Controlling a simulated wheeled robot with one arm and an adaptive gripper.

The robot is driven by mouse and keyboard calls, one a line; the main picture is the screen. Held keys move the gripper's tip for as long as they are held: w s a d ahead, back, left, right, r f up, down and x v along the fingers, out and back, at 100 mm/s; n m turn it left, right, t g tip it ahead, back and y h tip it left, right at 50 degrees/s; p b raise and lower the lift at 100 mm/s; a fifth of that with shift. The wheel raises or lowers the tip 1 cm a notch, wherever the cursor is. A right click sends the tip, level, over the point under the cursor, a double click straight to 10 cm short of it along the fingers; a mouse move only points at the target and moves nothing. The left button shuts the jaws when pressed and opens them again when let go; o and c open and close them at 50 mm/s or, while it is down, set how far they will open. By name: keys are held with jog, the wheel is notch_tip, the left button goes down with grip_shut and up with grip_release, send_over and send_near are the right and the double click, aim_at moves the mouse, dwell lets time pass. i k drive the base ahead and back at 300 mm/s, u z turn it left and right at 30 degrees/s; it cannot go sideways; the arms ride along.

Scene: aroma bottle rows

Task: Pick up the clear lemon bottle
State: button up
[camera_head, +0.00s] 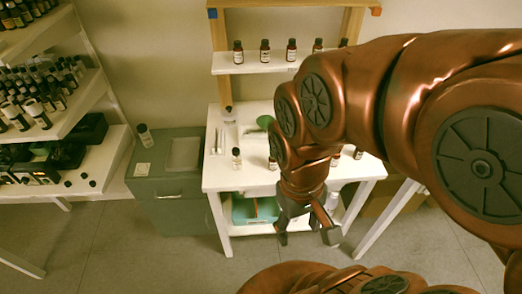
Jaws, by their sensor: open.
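My gripper (306,234) points down in front of the white table (222,182), its two fingers spread apart and nothing visible between them. Small dark-capped bottles stand in a row near the table's front edge. The leftmost bottle (236,159) looks pale and upright. A second bottle (273,163) stands partly hidden beside my arm. Others show to the right of the arm, including one bottle (358,153). Labels are too small to read, so I cannot tell which is the clear lemon bottle. My arm hides part of the row.
A raised white shelf (250,65) holds several brown bottles behind the table. A grey-green cabinet (165,188) with one bottle (145,135) on top stands left. A crowded bottle rack (75,115) is at far left. A green-lined bin (255,210) sits under the table.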

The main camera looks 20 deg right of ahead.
aim_at(237, 163)
jog(key=u, duration=0.05)
jog(key=k, duration=0.4)
jog(key=u, duration=1.15)
